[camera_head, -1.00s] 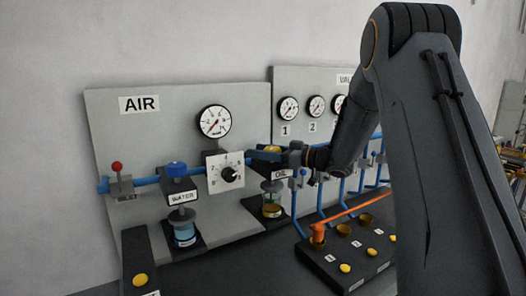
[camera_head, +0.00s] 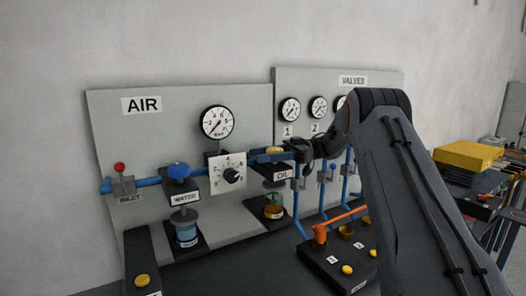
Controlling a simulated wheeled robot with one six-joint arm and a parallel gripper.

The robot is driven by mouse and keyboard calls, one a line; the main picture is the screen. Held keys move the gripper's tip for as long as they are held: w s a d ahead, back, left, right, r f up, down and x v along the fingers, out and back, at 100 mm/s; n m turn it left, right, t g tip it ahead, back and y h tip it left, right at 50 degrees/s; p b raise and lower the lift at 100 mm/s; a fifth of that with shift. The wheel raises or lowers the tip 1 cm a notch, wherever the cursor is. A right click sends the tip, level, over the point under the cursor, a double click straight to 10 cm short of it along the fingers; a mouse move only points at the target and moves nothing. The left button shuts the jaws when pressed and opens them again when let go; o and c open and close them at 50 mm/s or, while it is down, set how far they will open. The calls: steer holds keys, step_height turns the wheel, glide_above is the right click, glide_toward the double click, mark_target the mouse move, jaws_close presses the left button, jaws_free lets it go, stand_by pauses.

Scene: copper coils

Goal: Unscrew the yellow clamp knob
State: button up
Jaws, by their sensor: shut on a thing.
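The yellow knob (camera_head: 275,149) sits on top of the dark unit labelled OIL (camera_head: 283,175), in the middle of the head view. My gripper (camera_head: 266,156) reaches in from the right at the height of this knob. Its fingers point left and are shut on the yellow knob. The fingers and the blue pipe behind partly hide the knob. A bowl with a green top (camera_head: 273,206) is below the OIL unit. Fine detail of the grip is too small to see.
A white dial plate (camera_head: 228,173) is just left of the gripper. The AIR panel (camera_head: 180,110) stands behind.

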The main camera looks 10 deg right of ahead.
steer(key=shift+s+r+n+g+p, duration=0.1)
steer(key=shift+s+n+g+p, duration=0.05)
steer(key=shift+n+g+p, duration=0.4)
steer(key=o, duration=1.1)
steer(key=shift+c, duration=0.2)
steer(key=shift+m+b, duration=0.25)
steer(key=shift+b, duration=0.2)
